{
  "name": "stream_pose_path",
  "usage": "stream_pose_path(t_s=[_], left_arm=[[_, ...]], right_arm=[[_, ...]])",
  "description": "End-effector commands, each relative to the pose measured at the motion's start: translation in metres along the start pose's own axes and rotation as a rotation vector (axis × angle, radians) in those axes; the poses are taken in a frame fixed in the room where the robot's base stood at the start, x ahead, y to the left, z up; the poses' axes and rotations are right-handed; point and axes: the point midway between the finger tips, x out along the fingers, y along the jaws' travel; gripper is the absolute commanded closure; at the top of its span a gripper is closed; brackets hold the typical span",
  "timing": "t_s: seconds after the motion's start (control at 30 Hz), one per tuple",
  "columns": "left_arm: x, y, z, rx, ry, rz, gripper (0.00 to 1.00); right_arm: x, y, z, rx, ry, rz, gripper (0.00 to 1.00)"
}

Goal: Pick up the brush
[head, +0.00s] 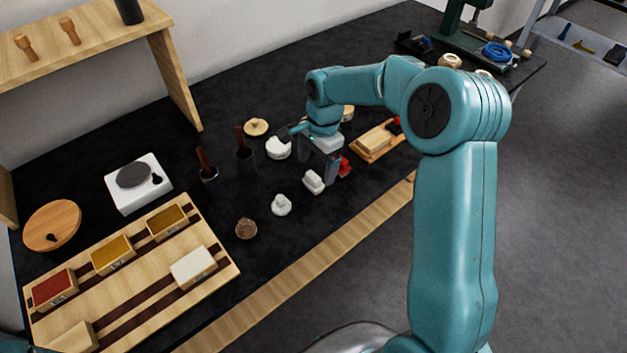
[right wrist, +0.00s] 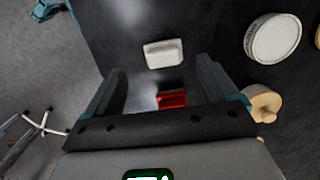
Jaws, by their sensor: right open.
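My right gripper (head: 320,166) is open and points down over the black worktop. It also shows in the right wrist view (right wrist: 160,68), with nothing held between its fingers. A red object (head: 344,167) lies close by its fingers; it shows in the right wrist view (right wrist: 172,99) low between them. A white block (head: 313,181) lies beside the fingers and also shows in the right wrist view (right wrist: 163,53), beyond the tips. Two brown-handled tools, one in a dark cup (head: 208,174) and one in a dark holder (head: 246,158), stand upright; I cannot tell which is a brush. My left gripper is not visible.
Near the gripper are a white round container (head: 278,148), a wooden lid (head: 256,127), a white lump (head: 281,205) and a wooden tray (head: 369,153) with a block. A brown lump (head: 246,229), a striped board (head: 135,300) with small boxes and a white scale (head: 153,192) stand left.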

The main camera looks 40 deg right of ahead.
Motion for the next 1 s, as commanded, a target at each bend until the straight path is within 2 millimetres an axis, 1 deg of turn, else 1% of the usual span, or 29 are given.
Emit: stream_pose_path(t_s=[0.1,0.2,0.3,0.4,0.57,0.67,0.7,0.77,1.0], left_arm=[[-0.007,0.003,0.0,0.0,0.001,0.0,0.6],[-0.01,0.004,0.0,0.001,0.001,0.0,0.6],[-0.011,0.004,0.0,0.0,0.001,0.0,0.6],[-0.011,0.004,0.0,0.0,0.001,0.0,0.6],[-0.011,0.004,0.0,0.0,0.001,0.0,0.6],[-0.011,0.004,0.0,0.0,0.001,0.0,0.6],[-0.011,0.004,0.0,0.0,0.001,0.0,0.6],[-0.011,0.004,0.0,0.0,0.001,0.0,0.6],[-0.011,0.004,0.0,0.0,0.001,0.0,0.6]], right_arm=[[0.017,0.001,0.003,-0.001,-0.002,0.007,0.13],[0.034,0.0,0.004,0.0,-0.001,0.006,0.13],[0.045,-0.001,0.003,0.0,-0.001,0.004,0.13],[0.049,-0.001,0.003,0.0,-0.001,0.002,0.13],[0.049,-0.001,0.003,0.0,0.0,0.002,0.13],[0.049,-0.001,0.003,0.0,0.0,0.002,0.42],[0.049,-0.001,0.003,0.0,0.0,0.001,0.55],[0.049,-0.001,0.003,0.0,0.0,0.001,0.73],[0.049,-0.001,0.003,0.0,0.0,0.001,0.73]])
